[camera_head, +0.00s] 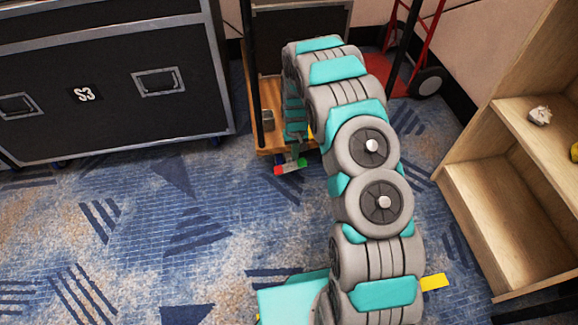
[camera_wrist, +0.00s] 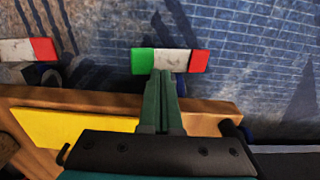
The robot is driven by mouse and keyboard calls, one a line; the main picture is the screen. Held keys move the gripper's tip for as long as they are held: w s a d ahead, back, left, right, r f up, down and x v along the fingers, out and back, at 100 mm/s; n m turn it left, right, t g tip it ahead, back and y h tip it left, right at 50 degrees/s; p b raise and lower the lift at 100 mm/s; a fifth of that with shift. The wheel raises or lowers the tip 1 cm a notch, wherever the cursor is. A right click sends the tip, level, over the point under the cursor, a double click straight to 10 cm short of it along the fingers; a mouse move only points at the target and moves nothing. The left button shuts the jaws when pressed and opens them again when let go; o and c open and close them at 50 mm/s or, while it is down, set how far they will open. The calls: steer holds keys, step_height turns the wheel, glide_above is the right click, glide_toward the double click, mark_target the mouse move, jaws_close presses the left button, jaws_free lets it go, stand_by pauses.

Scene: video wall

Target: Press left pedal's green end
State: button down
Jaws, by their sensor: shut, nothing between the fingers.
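A pedal bar (camera_head: 290,166) sits low at the front edge of a wooden platform, with a red end at left and a green end (camera_head: 302,162) at right. The wrist view sees it from the opposite side: green end (camera_wrist: 142,61) at left, white middle (camera_wrist: 172,60), red end (camera_wrist: 200,62) at right. My gripper (camera_wrist: 166,74) is shut and empty. Its tips overlap the white middle, just beside the green end; I cannot tell if they touch. A second pedal (camera_wrist: 25,49) shows white and red at the wrist view's left edge; its other end is cut off.
The wooden platform (camera_head: 270,140) carries a yellow panel (camera_wrist: 75,128). A black case (camera_head: 110,90) marked S3 stands at left, a wooden shelf (camera_head: 480,225) at right, and a red hand truck (camera_head: 405,50) behind. Patterned carpet (camera_head: 170,235) lies clear at front left.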

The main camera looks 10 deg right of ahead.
mark_target(295, 164)
steer(key=shift+f+b, duration=0.4)
steer(key=shift+f, duration=1.45)
stand_by(0.9)
steer(key=shift+r, duration=0.1)
step_height(295, 164, up, 7)
steer(key=shift+p, duration=0.45)
stand_by(0.6)
stand_by(0.4)
